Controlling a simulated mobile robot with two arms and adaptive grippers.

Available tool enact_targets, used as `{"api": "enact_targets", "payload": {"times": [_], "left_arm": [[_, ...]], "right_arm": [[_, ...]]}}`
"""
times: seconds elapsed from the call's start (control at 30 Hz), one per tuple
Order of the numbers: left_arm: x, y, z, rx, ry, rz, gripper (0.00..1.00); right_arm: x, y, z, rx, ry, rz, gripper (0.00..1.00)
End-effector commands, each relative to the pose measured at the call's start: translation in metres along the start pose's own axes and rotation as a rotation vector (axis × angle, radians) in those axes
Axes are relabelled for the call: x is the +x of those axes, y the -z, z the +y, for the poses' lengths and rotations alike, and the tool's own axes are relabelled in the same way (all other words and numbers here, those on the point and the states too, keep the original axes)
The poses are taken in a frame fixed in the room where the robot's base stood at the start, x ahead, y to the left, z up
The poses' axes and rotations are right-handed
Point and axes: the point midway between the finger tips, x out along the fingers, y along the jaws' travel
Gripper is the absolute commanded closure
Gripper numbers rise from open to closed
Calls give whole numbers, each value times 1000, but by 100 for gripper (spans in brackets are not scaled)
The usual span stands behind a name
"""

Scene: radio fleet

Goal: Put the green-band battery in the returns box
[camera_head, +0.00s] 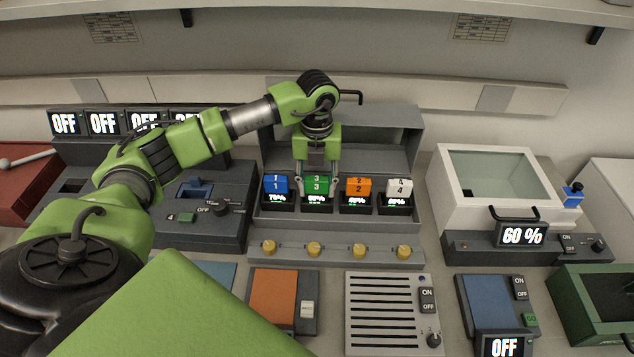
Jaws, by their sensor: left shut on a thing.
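The green-band battery (317,184), marked 3, stands upright in a row of banded batteries in the open grey charger case. My left gripper (317,178) reaches down from above, with one finger on each side of the green band, and is shut on it. The battery is still in its place in the row, with a small percent display below it. My right gripper is not in view. I cannot read a label that marks the returns box; a dark green open box (590,283) stands at the right edge.
Blue (276,184), orange (358,187) and white (398,189) banded batteries stand close beside it. Yellow knobs (314,249) line the case front. A white lidded unit (490,185) reading 60 % stands right. A red box (22,185) is at far left. The bench is crowded.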

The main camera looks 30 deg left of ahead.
Motion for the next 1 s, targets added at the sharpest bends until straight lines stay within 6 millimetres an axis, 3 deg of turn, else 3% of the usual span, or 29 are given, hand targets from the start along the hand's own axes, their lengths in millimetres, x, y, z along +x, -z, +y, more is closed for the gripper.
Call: {"api": "enact_targets", "payload": {"times": [0.23, 0.27, 0.3, 0.33, 0.77, 1.0], "left_arm": [[4, 0, 0, 0, 1, 0, 86], [4, 0, 0, 0, 0, 0, 59], [3, 0, 0, 0, 0, 0, 49], [3, 0, 0, 0, 0, 0, 45], [-4, 0, 0, -1, 1, -1, 45], [-44, -1, -1, 0, 2, -4, 45]], "right_arm": [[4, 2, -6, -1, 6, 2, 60], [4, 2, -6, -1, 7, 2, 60], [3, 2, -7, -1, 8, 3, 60], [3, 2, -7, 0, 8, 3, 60], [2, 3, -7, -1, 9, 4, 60], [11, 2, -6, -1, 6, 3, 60]]}}
